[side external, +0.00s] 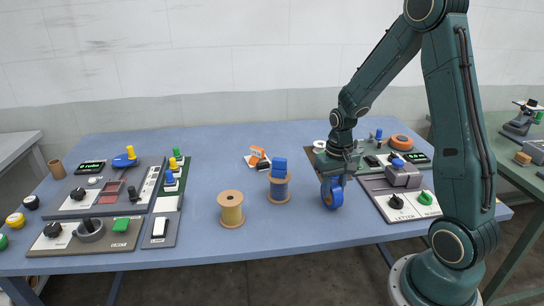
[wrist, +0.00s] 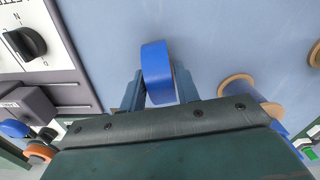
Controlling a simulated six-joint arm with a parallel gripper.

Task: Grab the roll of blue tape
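The roll of blue tape (side external: 332,195) stands upright on its edge, low at the table's right half. In the wrist view the blue tape (wrist: 157,72) sits between the two fingers of my gripper (wrist: 160,88), with a finger close against each side. My gripper (side external: 334,180) points down over the upper part of the roll in the side view. It looks shut on the tape. Whether the roll's lower edge touches the table is hard to tell.
A blue-wound spool (side external: 279,188) with a blue block (side external: 279,167) on top stands left of the tape. A grey control panel (side external: 400,205) with knobs lies close on the right. The table front between the spools and panel is clear.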

